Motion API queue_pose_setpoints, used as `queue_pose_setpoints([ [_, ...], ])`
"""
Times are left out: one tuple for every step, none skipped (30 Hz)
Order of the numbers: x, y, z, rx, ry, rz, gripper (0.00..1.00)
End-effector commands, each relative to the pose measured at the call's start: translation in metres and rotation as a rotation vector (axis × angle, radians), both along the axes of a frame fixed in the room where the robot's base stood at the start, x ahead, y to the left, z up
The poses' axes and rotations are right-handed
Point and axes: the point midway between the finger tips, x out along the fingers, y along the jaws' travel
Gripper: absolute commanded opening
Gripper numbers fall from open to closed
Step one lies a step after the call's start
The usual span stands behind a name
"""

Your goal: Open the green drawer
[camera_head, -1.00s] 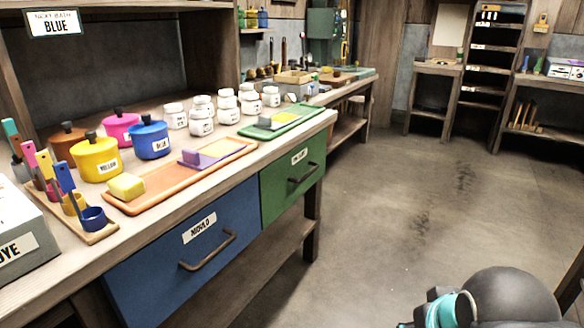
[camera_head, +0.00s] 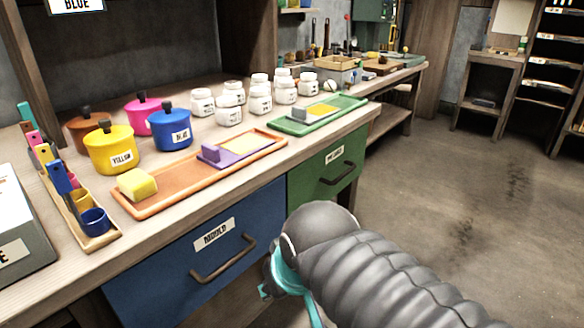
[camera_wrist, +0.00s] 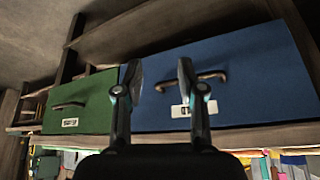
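The green drawer (camera_head: 328,169) is shut under the right part of the workbench, with a dark bar handle (camera_head: 338,174) and a white label. In the wrist view, which is upside down, the green drawer (camera_wrist: 90,98) is left of the blue drawer (camera_wrist: 240,80), and its handle (camera_wrist: 68,106) is clear of my fingers. My gripper (camera_wrist: 158,75) is open and empty, its two fingers in front of the blue drawer's left part, near that drawer's handle (camera_wrist: 190,80). In the head view my arm covers the lower right of the blue drawer (camera_head: 180,260); my fingertips are hidden there.
On the bench (camera_head: 60,262) stand yellow (camera_head: 110,150) and blue (camera_head: 170,130) pots, an orange tray (camera_head: 160,195), a green tray (camera_head: 290,125) and several white jars. A bench post stands right of the green drawer. The floor (camera_head: 450,210) at right is open.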

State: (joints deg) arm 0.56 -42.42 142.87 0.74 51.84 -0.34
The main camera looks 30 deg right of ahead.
Motion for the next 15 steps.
queue_pose_setpoints([
  [0.003,-0.001,0.0,0.013,0.014,-0.014,0.39],
  [0.006,-0.002,-0.001,0.026,0.026,-0.025,0.39],
  [0.01,-0.005,-0.002,0.048,0.045,-0.052,0.39],
  [0.014,-0.006,-0.002,0.069,0.06,-0.071,0.39],
  [0.019,-0.007,-0.003,0.092,0.078,-0.088,0.39],
  [0.027,-0.009,-0.003,0.131,0.102,-0.111,0.39],
  [0.033,-0.011,-0.004,0.162,0.12,-0.13,0.39],
  [0.04,-0.014,-0.004,0.197,0.138,-0.15,0.39],
  [0.05,-0.017,-0.004,0.244,0.157,-0.175,0.39],
  [0.057,-0.02,-0.004,0.282,0.172,-0.194,0.39],
  [0.065,-0.024,-0.004,0.319,0.183,-0.212,0.39],
  [0.076,-0.03,-0.005,0.37,0.196,-0.236,0.39],
  [0.084,-0.035,-0.005,0.41,0.203,-0.255,0.39],
  [0.092,-0.041,-0.005,0.449,0.208,-0.272,0.39],
  [0.104,-0.051,-0.005,0.502,0.211,-0.297,0.39],
])
